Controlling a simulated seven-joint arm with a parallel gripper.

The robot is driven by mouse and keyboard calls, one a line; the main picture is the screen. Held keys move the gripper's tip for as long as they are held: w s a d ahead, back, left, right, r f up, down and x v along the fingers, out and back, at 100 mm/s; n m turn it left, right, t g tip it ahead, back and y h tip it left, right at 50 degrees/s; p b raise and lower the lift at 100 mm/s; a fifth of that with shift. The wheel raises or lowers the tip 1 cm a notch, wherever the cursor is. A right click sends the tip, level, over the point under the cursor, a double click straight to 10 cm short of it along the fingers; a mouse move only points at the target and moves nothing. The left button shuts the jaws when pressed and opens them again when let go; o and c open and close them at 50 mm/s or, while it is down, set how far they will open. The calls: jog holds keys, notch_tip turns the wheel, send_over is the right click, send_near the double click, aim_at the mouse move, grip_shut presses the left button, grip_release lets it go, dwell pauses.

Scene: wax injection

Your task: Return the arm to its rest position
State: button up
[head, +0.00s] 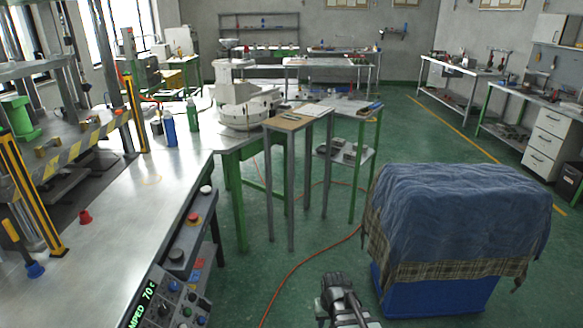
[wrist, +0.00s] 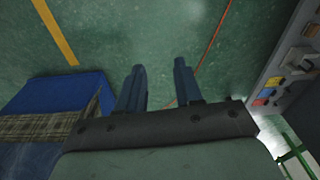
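My gripper (head: 342,296) shows at the bottom middle of the head view, low over the green floor. It is between the workbench on the left and the cloth-covered blue box on the right. In the wrist view its two dark fingers (wrist: 159,78) stand apart with only floor between and beyond them. The gripper is open and empty. Most of my arm is out of the head view.
The blue box (head: 430,292) under a blue cloth (head: 460,210) stands close to the right. The metal workbench (head: 120,215) with its control panel (head: 172,300) is at left. A red cable (head: 300,270) crosses the floor. Small tables (head: 290,122) stand behind; open floor lies between.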

jog(key=s+d+f+m+g, duration=0.1)
jog(key=s+d+f, duration=0.2)
jog(key=s+d, duration=0.25)
jog(key=s+f+g, duration=0.3)
jog(key=s+f, duration=0.7)
jog(key=s, duration=0.4)
jog(key=s+f+g, duration=0.3)
jog(key=s+f, duration=0.7)
jog(key=s, duration=0.4)
jog(key=shift+s+g, duration=0.3)
jog(key=shift+g, duration=0.1)
jog(key=shift+d, duration=0.1)
